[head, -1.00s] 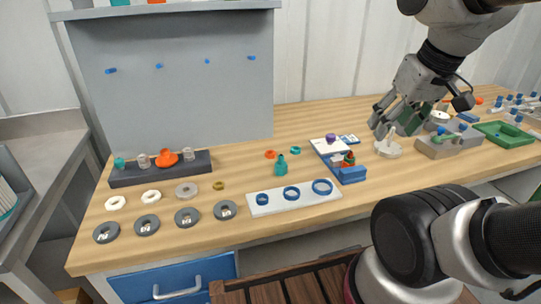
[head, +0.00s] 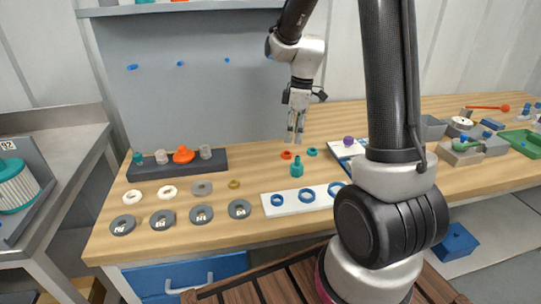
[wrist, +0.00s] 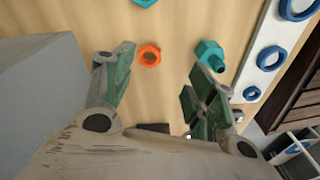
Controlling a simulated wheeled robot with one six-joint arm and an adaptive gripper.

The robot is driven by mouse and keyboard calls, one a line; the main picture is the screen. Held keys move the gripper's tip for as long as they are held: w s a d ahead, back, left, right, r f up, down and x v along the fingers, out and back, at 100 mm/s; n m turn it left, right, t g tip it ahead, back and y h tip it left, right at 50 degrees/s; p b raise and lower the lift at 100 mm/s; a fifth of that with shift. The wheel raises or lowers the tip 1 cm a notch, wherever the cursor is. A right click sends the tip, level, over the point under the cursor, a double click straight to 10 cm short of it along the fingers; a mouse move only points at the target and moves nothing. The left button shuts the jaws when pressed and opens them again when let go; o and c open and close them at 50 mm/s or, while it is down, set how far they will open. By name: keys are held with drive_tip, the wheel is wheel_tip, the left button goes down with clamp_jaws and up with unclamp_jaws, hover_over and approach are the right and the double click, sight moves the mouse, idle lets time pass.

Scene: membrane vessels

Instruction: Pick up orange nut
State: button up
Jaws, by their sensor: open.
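The orange nut (head: 286,155) lies flat on the wooden table, left of a small teal nut. In the wrist view the orange nut (wrist: 149,55) shows as a hexagonal ring between the two fingers, nearer the left finger. My gripper (head: 294,138) is above the table, pointing down over the area of the nut. In the wrist view my gripper (wrist: 165,65) has its fingers wide apart with nothing between them in contact. The fingers do not appear to touch the nut.
A white strip with blue rings (head: 275,204) is nearer the front. A dark rack (head: 140,173) with fittings stands left. The grey panel (head: 215,100) rises behind.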

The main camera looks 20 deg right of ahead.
drive_tip(key=shift+w+a+r+n, duration=0.2)
drive_tip(key=shift+w+n, duration=0.25)
drive_tip(key=shift+n, duration=0.35)
drive_tip(key=f, duration=0.2)
drive_tip(key=f+n, duration=0.1)
drive_tip(key=f, duration=0.2)
drive_tip(key=f+n, duration=0.1)
drive_tip(key=f, duration=0.1)
drive_tip(key=shift+w+a+f, duration=0.3)
drive_tip(key=shift+w+f, duration=0.05)
drive_tip(key=shift+f, duration=0.05)
drive_tip(key=c, duration=0.9)
